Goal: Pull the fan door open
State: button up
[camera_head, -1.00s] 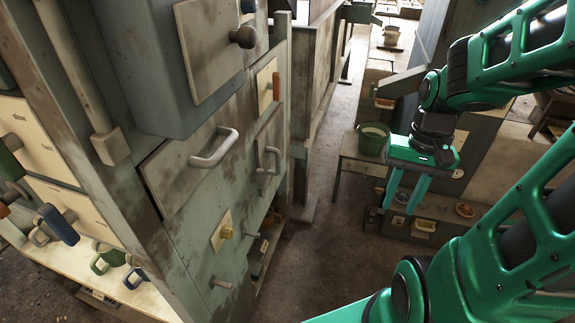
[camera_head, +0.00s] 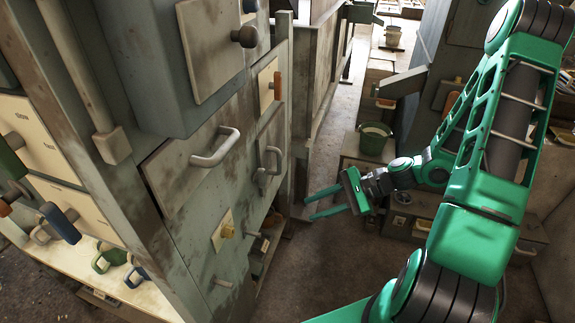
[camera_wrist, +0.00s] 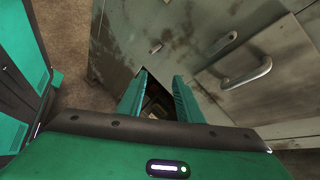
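The grey-green cabinet (camera_head: 200,215) stands at the left in the head view. One panel has a long pale grey bar handle (camera_head: 215,150); a narrower panel to its right has a smaller grey handle (camera_head: 270,162). I cannot tell which panel is the fan door. My gripper (camera_head: 309,208) is open and empty, its green fingers pointing left at the cabinet's right end, apart from both handles. A dark opening shows between the fingers.
The cabinet also bears a dark round knob (camera_head: 244,36), an orange handle (camera_head: 276,86) and a yellow knob (camera_head: 227,231). A green bucket (camera_head: 373,140) stands on a bench behind my arm. The floor (camera_head: 305,270) between cabinet and arm is clear.

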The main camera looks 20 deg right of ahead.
jog(key=w+r+m+t+y, duration=0.1)
jog(key=w+m+t+y, duration=0.1)
jog(key=w+m+t, duration=0.35)
jog(key=m+t, duration=0.4)
jog(key=m, duration=0.2)
send_near(279, 150)
jog(key=w+a+f, duration=0.4)
jog(key=w+a, duration=0.1)
jog(key=shift+w+f+h, duration=0.25)
jog(key=shift+w+h, duration=0.1)
jog(key=shift+h, duration=0.05)
jog(key=shift+n, duration=0.25)
jog(key=shift+c, duration=0.6)
